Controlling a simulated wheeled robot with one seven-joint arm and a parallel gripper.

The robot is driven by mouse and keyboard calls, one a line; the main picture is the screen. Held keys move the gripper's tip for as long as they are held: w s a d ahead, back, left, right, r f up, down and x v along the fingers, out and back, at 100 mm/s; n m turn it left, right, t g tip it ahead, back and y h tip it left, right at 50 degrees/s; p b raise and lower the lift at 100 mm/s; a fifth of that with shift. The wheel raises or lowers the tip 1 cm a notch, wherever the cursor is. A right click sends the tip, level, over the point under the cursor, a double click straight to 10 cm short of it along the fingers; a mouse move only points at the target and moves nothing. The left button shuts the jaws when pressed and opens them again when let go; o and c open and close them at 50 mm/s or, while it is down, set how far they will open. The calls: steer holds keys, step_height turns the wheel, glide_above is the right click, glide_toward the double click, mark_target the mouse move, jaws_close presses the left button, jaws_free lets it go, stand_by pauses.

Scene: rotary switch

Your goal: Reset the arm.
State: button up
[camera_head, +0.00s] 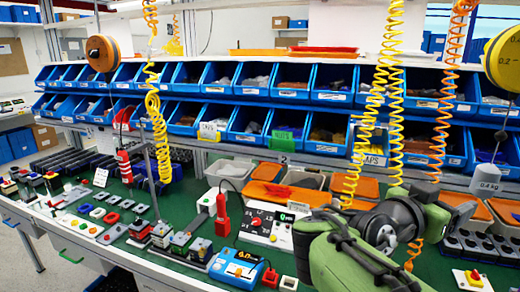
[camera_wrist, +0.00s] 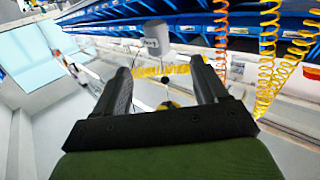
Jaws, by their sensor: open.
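My gripper (camera_wrist: 160,68) shows in the wrist view with its two dark fingers spread apart. It is open, and nothing is held between the fingers. In the head view my green arm with dark joints reaches over the right part of the bench, and I cannot make out the fingers there. A white control box (camera_head: 259,226) with a dial, red buttons and a small green display stands on the bench, left of my arm. My arm hides part of the bench to the right of it.
Several switches and button boxes cover the green bench (camera_head: 330,270). A blue meter (camera_head: 236,268) sits at the front. Coiled yellow cords (camera_head: 157,130) and a grey weight (camera_head: 488,180) hang overhead; a hanging weight (camera_wrist: 157,35) is also ahead in the wrist view. Blue bins (camera_head: 290,85) line the back.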

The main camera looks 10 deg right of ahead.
steer(key=s+a+f+n+y, duration=0.4)
steer(key=a+f+n+y, duration=0.1)
steer(key=a, duration=0.3)
steer(key=s+a+f+n+y+p, duration=0.1)
steer(key=s+a+f+n+y, duration=0.4)
steer(key=a, duration=0.3)
steer(key=s+a+f+n+y+p, duration=0.1)
steer(key=s+a+f+n+y, duration=0.3)
steer(key=a+f+y, duration=0.2)
steer(key=shift+s+a+n+t+y, duration=0.25)
steer(key=shift+a+n+t+y, duration=0.15)
steer(key=shift+a, duration=0.8)
